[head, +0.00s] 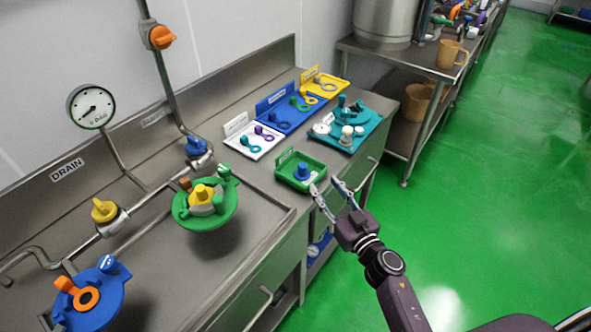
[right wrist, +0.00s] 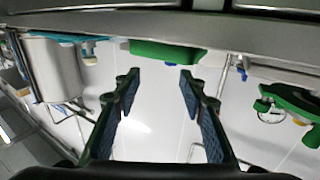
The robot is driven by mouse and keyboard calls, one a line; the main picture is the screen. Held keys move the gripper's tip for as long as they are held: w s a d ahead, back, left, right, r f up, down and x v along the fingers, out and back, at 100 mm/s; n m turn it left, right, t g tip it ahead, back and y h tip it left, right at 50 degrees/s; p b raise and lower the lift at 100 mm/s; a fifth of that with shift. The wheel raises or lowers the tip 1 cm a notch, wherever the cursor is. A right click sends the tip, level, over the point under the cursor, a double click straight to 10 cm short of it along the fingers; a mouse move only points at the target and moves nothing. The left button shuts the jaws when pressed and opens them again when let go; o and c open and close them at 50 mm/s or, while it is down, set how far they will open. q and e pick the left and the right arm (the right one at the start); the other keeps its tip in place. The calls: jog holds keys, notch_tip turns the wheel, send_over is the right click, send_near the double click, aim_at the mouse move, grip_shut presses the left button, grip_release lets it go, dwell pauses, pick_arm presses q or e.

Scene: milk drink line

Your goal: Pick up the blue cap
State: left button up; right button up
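A small blue cap (head: 303,172) sits in a green tray (head: 284,177) near the counter's front edge in the head view. My right gripper (head: 325,186) is open and empty, with its two fingers apart, just to the right of the tray and in front of the counter edge. In the right wrist view the open fingers (right wrist: 157,82) point toward the green tray (right wrist: 150,48); I cannot make out the cap there. My left gripper is not in view.
A white tray (head: 239,132), a blue tray (head: 290,126), a yellow tray (head: 340,87) and a teal tray (head: 372,128) stand behind. A green valve fixture (head: 222,217) is to the left over the sink. The green floor (head: 480,200) at right is clear.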

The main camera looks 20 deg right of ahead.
aim_at(305, 168)
jog(key=shift+n+y, duration=0.4)
jog(key=shift+y, duration=0.3)
jog(key=shift+a+x, duration=0.2)
jog(key=shift+x, duration=1.25)
jog(key=shift+a+x, duration=0.2)
jog(key=shift+x, duration=1.2)
jog(key=shift+a+x, duration=0.2)
jog(key=shift+x, duration=1.25)
jog(key=shift+s+r, duration=0.1)
jog(key=shift+s, duration=0.1)
grip_shut()
